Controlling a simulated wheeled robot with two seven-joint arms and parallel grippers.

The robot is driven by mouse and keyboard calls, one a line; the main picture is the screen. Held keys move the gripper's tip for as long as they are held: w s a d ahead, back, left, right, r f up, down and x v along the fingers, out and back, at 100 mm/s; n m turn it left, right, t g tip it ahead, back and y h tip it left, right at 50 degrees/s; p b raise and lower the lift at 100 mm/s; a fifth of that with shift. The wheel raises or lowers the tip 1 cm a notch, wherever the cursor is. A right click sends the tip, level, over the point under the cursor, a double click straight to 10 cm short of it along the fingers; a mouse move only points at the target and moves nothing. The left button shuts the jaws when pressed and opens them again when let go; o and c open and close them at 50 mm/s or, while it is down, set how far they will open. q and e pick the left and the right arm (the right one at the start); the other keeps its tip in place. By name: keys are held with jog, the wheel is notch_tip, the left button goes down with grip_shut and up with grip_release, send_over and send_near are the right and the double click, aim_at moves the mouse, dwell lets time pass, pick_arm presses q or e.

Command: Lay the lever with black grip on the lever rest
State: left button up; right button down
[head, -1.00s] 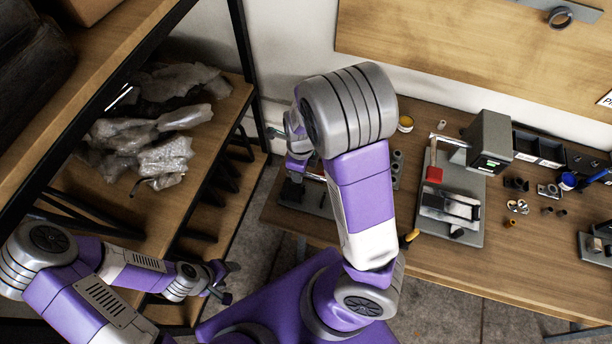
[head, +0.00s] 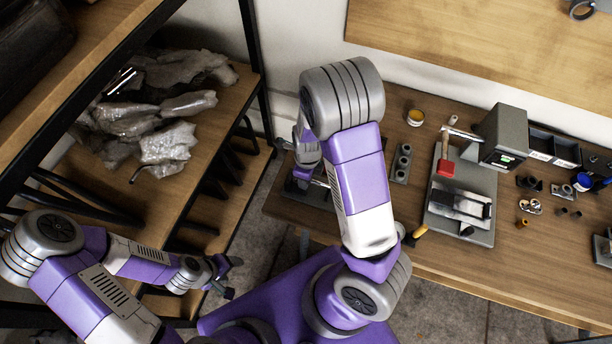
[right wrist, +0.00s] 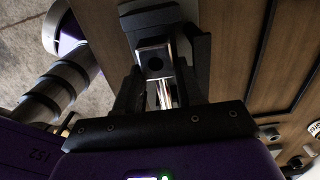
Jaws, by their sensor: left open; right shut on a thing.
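In the right wrist view my right gripper (right wrist: 163,85) is shut, with a shiny metal rod (right wrist: 166,96) between its dark fingers. The rod appears to be part of the lever; I cannot make out its black grip. I cannot clearly pick out the lever rest. My left gripper (head: 224,278) is open and empty, low at left.
A block with holes (head: 400,165), a yellow-lidded jar (head: 415,117) and a yellow-handled tool (head: 420,231) lie near my right arm. A shelf with plastic bags (head: 165,145) is at left.

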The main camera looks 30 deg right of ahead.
jog(key=shift+f, duration=0.1)
jog(key=shift+f+b, duration=0.35)
jog(key=shift+f, duration=0.1)
jog(key=shift+s, duration=0.1)
jog(key=c, duration=1)
grip_release()
jog(key=shift+o, duration=0.2)
jog(key=shift+f, duration=0.1)
jog(key=shift+s+a, duration=0.1)
jog(key=shift+s, duration=0.05)
notch_tip(320, 180, up, 13)
jog(key=p, duration=0.5)
jog(key=shift+d+r+p, duration=0.2)
jog(key=shift+p, duration=0.1)
